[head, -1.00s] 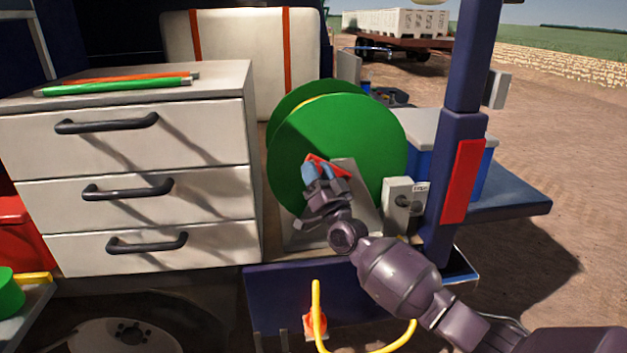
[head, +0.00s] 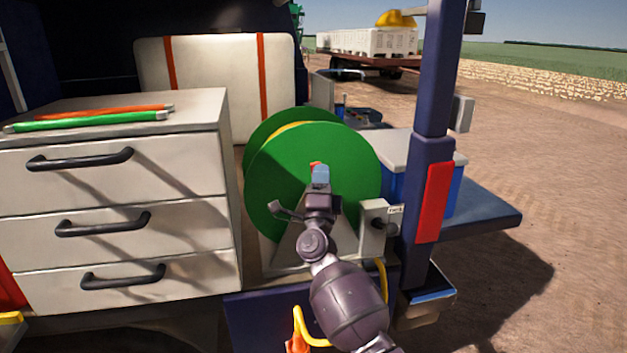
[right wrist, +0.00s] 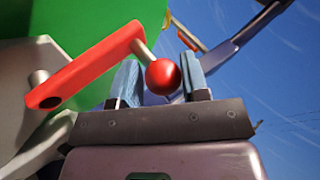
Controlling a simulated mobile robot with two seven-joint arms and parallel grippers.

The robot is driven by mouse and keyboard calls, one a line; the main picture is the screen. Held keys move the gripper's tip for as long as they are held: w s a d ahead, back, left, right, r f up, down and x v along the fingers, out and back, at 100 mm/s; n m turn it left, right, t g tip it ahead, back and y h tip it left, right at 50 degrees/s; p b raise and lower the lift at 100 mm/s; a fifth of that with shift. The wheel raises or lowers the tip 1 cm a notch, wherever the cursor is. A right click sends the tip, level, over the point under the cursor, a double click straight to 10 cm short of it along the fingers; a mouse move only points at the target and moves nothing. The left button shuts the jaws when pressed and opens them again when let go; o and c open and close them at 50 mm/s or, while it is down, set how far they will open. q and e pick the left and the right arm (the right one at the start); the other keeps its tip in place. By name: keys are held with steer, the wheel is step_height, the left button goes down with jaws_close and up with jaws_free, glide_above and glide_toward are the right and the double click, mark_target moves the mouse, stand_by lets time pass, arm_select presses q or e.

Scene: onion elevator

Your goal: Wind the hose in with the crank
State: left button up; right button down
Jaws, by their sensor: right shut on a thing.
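The green hose reel (head: 268,180) stands upright on a grey bracket at the truck's edge. Its red crank (head: 315,165) is mostly hidden behind my right gripper (head: 321,174) in the head view. In the right wrist view the red crank arm (right wrist: 85,68) ends in a round red knob (right wrist: 163,77). The knob sits between the blue fingers of my right gripper (right wrist: 160,82), which is shut on it. The yellow hose (head: 381,275) hangs below the reel, partly hidden by my right arm, with an orange end piece (head: 297,338). My left gripper is not in view.
A white drawer cabinet (head: 110,180) with dark handles stands left of the reel. A small grey switch box (head: 373,225) and a dark blue post (head: 428,110) stand close to its right. A blue cooler (head: 440,190) is behind the post.

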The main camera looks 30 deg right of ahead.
steer(key=m, duration=0.1)
steer(key=d+r+m+g+h, duration=0.1)
steer(key=shift+s+m+h, duration=0.15)
steer(key=shift+m+h, duration=0.15)
steer(key=shift+d+g, duration=0.2)
steer(key=shift+g, duration=0.2)
steer(key=shift+m, duration=0.3)
steer(key=shift+d, duration=0.1)
steer(key=c, duration=0.7)
jaws_free()
steer(key=shift+s+r, duration=0.1)
steer(key=shift+s, duration=0.05)
steer(key=shift+c, duration=0.2)
steer(key=shift+f, duration=0.35)
